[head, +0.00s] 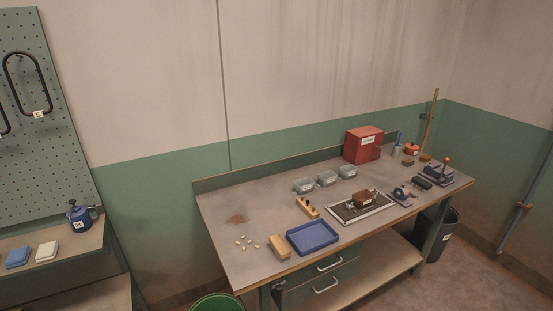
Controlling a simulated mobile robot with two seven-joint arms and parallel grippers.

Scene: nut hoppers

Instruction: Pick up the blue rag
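A blue folded cloth, which looks like the blue rag (18,257), lies flat on the left shelf (72,249) at the far left of the head view. A white folded cloth (46,251) lies just to its right, with a narrow gap between them. A dark blue spray bottle (79,216) with a white label stands upright further right on the same shelf. Neither of my grippers shows in the head view.
A pegboard (40,120) with black hoops rises behind the shelf. To the right stands a workbench (225,210) with a blue tray (312,236), clear bins (326,178), a red box (363,145) and tools. A green bucket (217,304) stands on the floor between.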

